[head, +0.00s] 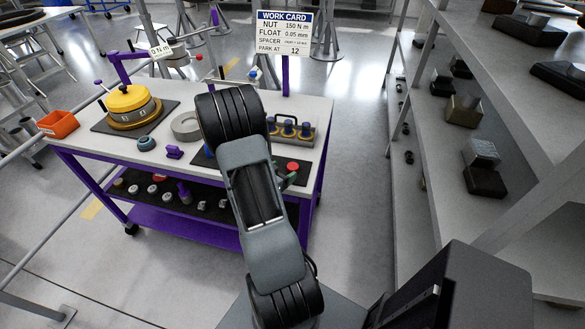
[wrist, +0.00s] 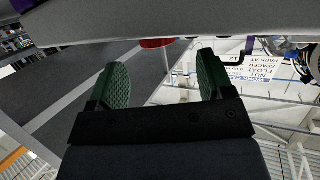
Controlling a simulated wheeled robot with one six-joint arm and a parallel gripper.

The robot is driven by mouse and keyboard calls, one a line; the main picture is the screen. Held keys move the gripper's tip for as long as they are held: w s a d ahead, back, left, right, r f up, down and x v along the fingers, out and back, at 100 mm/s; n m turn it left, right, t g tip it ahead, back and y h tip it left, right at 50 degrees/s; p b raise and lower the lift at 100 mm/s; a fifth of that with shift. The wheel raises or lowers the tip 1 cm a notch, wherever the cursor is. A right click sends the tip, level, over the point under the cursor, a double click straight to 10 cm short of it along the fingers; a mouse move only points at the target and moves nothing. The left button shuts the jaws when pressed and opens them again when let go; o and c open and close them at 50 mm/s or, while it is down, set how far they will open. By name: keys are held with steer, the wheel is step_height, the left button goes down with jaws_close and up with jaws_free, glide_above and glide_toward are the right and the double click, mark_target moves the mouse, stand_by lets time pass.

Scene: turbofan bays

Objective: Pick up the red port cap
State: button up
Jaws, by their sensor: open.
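A red round cap (head: 293,166) sits at the right front of the workbench top in the head view. In the wrist view, which is upside down, a red piece (wrist: 155,43) shows at the table edge, between and beyond the fingertips; it seems to be the same cap, partly cut off by the edge. My gripper (wrist: 163,66) has two green ribbed fingers spread apart with nothing between them. In the head view only a bit of green finger (head: 291,178) shows just in front of the cap; my arm hides the rest.
The purple-framed workbench (head: 75,148) carries a yellow drum (head: 130,101), a grey ring (head: 186,126), an orange bin (head: 57,124) and a rack with several dark ringed parts (head: 288,127). A work card (head: 284,33) stands behind. Grey shelves (head: 425,165) with blocks stand at right.

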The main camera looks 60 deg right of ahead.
mark_target(293, 165)
steer(key=shift+p+x, duration=0.4)
steer(key=shift+x, duration=1.8)
steer(key=shift+s, duration=0.15)
steer(key=shift+c, duration=0.3)
steer(key=c, duration=0.9)
steer(key=shift+r, duration=0.1)
steer(key=shift+c, duration=0.2)
